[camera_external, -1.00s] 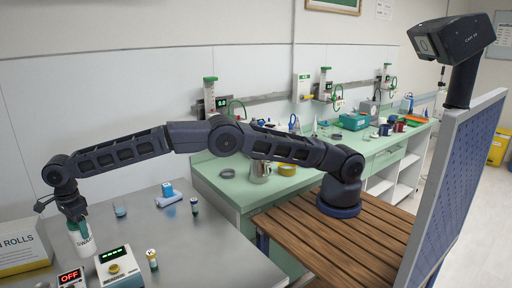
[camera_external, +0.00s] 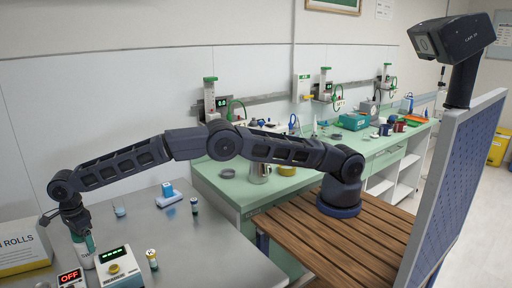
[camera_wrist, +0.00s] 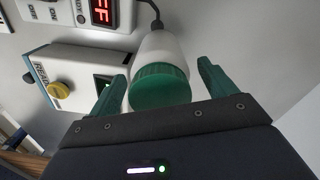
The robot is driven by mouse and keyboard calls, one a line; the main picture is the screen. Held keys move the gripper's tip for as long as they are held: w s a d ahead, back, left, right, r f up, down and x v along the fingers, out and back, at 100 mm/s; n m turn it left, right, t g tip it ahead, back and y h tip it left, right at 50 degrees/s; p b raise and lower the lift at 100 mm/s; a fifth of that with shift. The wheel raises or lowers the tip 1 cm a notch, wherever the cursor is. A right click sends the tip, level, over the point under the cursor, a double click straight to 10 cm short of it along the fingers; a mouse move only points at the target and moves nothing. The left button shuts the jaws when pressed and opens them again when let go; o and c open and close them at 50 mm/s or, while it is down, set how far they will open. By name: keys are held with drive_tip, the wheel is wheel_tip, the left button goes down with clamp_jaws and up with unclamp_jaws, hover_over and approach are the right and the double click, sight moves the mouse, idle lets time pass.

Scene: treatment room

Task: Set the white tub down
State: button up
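The white tub (camera_external: 87,261) with a green lid is at the left front of the grey metal table (camera_external: 205,255), apparently standing upright on it. In the wrist view the tub (camera_wrist: 163,48) points away from me, its green lid (camera_wrist: 160,88) nearest. My gripper (camera_external: 82,234) is above and around the tub's top. In the wrist view its green fingers (camera_wrist: 160,85) are on either side of the lid, with a clear gap on the right and a narrow one on the left. The tub's base contact is hard to see.
A device with a red "OFF" display (camera_external: 70,277) and a white box with a yellow knob (camera_external: 118,268) stand close to the tub. A rolls carton (camera_external: 22,252) is at left. A small bottle (camera_external: 152,260) is at right. The table's right front is clear.

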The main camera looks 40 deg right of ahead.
wheel_tip(320, 180, up, 12)
drive_tip(key=shift+r, duration=0.15)
idle(0.7)
